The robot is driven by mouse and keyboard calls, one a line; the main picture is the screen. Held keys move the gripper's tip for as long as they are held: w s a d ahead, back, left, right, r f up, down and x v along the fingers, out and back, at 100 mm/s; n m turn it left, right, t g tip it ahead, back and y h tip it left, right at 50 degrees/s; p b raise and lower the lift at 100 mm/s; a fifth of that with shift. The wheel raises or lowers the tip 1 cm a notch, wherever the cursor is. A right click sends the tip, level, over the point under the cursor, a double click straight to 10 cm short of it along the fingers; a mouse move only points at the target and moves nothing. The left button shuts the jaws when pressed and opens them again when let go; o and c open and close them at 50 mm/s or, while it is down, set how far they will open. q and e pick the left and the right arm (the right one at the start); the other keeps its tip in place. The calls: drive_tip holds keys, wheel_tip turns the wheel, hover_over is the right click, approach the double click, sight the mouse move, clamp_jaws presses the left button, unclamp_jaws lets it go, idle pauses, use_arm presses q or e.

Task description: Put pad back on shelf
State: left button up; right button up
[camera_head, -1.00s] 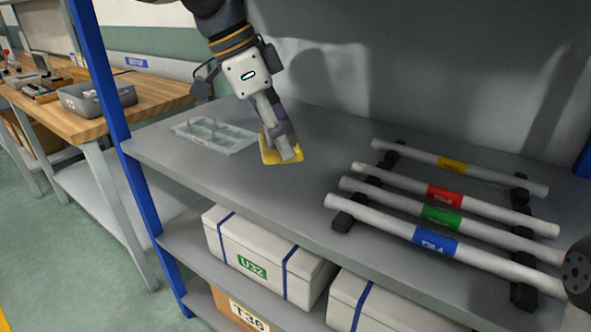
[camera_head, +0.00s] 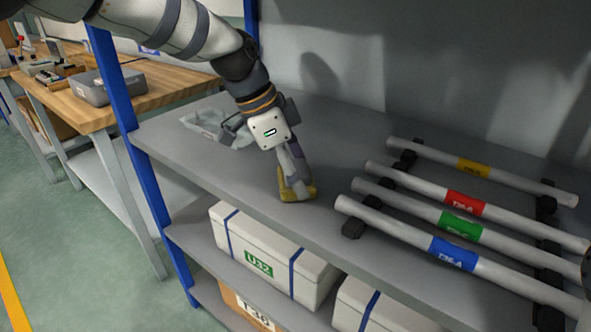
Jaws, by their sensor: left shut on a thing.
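The yellow pad (camera_head: 309,191) is in the head view, at the middle of the grey shelf (camera_head: 345,244). My left gripper (camera_head: 295,190) comes down on it from above and is shut on it, hiding part of the pad. The pad is at or just above the shelf surface; I cannot tell whether it touches. At the right edge a small dark part shows, but my right gripper does not.
Several tubes with coloured labels (camera_head: 463,203) lie on black holders to the right. A blue post (camera_head: 128,120) stands at the shelf's left. White boxes (camera_head: 270,262) fill the lower shelf.

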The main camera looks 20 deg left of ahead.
use_arm(q)
drive_tip(key=o, duration=1)
drive_tip(key=shift+f, duration=0.15)
drive_tip(key=shift+o, duration=0.2)
drive_tip(key=v, duration=1.2)
drive_tip(key=shift+p, duration=0.3)
